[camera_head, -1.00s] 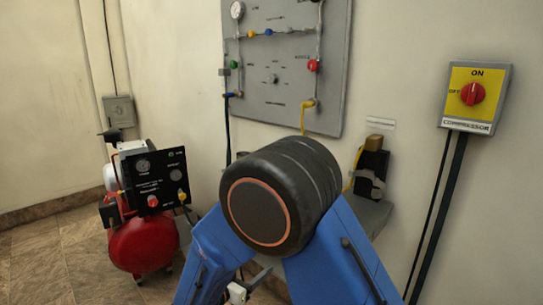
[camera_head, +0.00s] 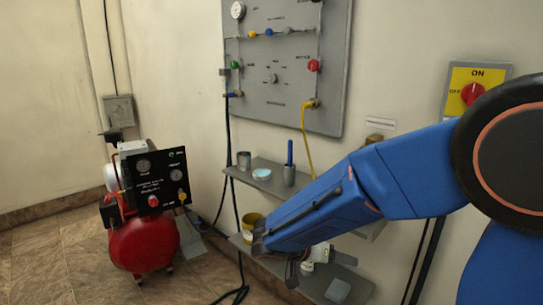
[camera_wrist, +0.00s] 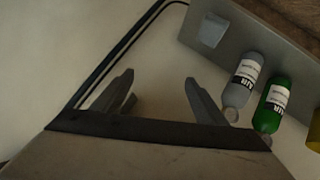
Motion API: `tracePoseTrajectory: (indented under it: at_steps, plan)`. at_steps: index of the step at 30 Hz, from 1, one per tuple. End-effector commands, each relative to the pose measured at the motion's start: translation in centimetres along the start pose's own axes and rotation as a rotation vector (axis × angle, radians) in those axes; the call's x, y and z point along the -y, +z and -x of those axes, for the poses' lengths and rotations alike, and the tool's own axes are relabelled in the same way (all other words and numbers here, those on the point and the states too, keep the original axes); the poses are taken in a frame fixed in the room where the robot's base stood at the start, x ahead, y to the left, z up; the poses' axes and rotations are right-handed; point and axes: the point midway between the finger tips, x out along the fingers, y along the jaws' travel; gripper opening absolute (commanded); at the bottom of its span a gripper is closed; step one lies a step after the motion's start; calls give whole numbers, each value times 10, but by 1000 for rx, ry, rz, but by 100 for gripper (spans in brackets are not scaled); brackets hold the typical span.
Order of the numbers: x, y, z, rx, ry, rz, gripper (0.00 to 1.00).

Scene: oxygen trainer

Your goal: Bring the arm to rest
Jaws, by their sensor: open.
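My blue arm reaches from the right side of the head view down and left, in front of the wall shelves. My gripper (camera_wrist: 158,92) shows in the wrist view with its two fingers well apart and nothing between them. In the head view my gripper (camera_head: 291,272) is small and partly hidden at the low end of the arm, near the lower shelf (camera_head: 350,284).
The upper shelf (camera_head: 245,177) holds a grey cup (camera_head: 243,160), a pale blue dish (camera_head: 262,174) and a dark holder (camera_head: 289,176). A red compressor (camera_head: 143,243) stands on the floor at left. A gauge panel (camera_head: 285,80) and a compressor switch (camera_head: 472,92) are on the wall.

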Motion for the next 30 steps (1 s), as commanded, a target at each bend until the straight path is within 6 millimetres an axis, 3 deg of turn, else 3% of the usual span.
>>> tracePoseTrajectory:
  at_steps: [1, 6, 15, 21, 30]
  plan:
    - [-19, -1, -5, 44, -2, 11, 66]
    - [-68, 8, -15, 184, -38, 82, 66]
    - [-139, 33, -19, 372, -188, 183, 66]
    - [-176, 52, -12, 435, -332, 234, 66]
    - [-215, 78, 8, 423, -570, 286, 66]
